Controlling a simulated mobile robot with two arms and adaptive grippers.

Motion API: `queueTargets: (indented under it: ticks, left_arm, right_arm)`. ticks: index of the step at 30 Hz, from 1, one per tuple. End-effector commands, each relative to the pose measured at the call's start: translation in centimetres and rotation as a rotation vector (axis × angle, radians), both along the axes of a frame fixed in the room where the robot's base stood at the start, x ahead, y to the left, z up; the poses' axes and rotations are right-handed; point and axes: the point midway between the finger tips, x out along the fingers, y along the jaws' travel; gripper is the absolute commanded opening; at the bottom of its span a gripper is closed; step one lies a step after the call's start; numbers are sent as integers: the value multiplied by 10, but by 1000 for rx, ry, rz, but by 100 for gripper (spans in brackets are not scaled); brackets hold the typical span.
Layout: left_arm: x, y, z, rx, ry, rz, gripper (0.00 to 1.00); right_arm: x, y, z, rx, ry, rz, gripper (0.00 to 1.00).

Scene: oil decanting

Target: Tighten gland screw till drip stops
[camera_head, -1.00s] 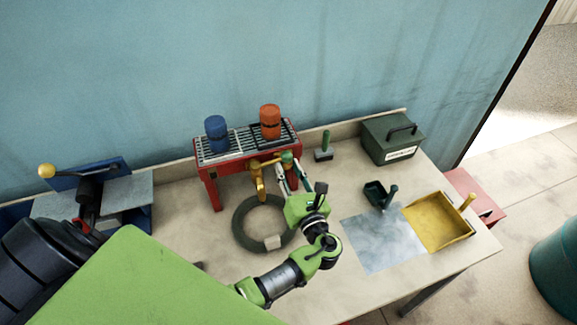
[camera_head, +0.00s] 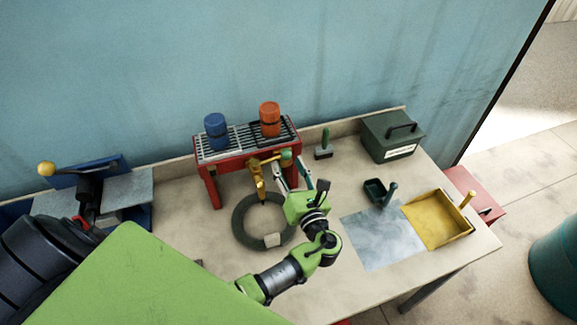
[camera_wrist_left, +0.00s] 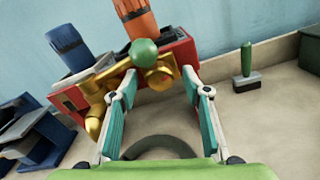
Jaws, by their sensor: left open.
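A brass tap (camera_head: 257,170) sticks out from the front of the red stand, its spout pointing down; it also shows in the left wrist view (camera_wrist_left: 96,90). It has a green ball knob (camera_wrist_left: 144,52) and a round brass end (camera_wrist_left: 160,78) facing me; I cannot tell whether this end is the gland screw. My left gripper (camera_head: 288,172) is just in front of the tap. In the left wrist view its fingers (camera_wrist_left: 158,74) are apart, on either side of the brass end, with nothing held. No drip can be made out. My right gripper is not in view.
The red stand (camera_head: 209,185) carries a blue can (camera_head: 215,132) and an orange can (camera_head: 270,120). A dark ring (camera_head: 243,232) lies below the tap. A green-handled brush (camera_head: 325,145), a green box (camera_head: 391,137) and a yellow tray (camera_head: 438,217) stand to the right.

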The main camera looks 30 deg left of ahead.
Motion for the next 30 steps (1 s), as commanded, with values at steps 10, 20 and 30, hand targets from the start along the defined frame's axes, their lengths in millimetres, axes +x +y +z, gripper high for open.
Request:
queueTargets:
  ticks: [10,20,30]
  left_arm:
    - [-24,-27,-2,-4,4,0,44]
    - [-68,-76,-2,-3,2,-1,44]
    - [-80,-90,0,0,0,0,44]
  right_arm:
    - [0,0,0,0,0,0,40]
    - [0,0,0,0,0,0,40]
    - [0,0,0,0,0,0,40]
